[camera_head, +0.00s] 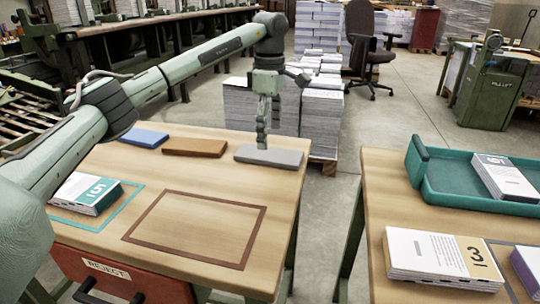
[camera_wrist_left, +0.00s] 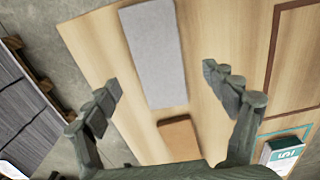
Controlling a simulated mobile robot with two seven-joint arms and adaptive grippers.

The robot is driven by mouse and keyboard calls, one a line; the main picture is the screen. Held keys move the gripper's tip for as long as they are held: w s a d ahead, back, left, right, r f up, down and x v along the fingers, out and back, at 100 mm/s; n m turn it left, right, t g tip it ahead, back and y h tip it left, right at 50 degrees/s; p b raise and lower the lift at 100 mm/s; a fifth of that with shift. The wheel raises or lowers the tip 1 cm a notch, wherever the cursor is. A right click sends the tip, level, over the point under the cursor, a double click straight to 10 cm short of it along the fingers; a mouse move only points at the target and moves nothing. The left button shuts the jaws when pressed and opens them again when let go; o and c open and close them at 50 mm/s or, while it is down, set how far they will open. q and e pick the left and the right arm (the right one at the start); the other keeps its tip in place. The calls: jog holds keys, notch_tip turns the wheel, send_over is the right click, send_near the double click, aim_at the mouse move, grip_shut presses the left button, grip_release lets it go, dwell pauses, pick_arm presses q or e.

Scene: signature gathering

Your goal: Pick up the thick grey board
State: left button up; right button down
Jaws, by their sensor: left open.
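The thick grey board (camera_head: 285,157) lies flat near the far right corner of the left table. In the left wrist view the grey board (camera_wrist_left: 152,50) runs lengthwise ahead of the fingers. My left gripper (camera_head: 262,143) points down over the board, its fingertips overlapping the board's left half in the head view. In the wrist view the left gripper (camera_wrist_left: 162,77) is open, with its fingers spread to either side of the board and nothing between them gripped. The exact height of the fingertips above the board cannot be told. My right gripper is not in view.
A brown board (camera_head: 195,147) and a blue board (camera_head: 138,138) lie left of the grey one. A numbered stack (camera_head: 87,193) sits by a teal outline; a brown outline (camera_head: 195,192) encloses bare wood. A teal tray (camera_head: 450,193) stands on the right table, across a gap.

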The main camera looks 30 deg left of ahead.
aim_at(269, 153)
pick_arm(q)
notch_tip(269, 153, down, 5)
jog(key=shift+a+r, duration=0.15)
jog(key=shift+c, duration=0.4)
jog(key=c, duration=1.2)
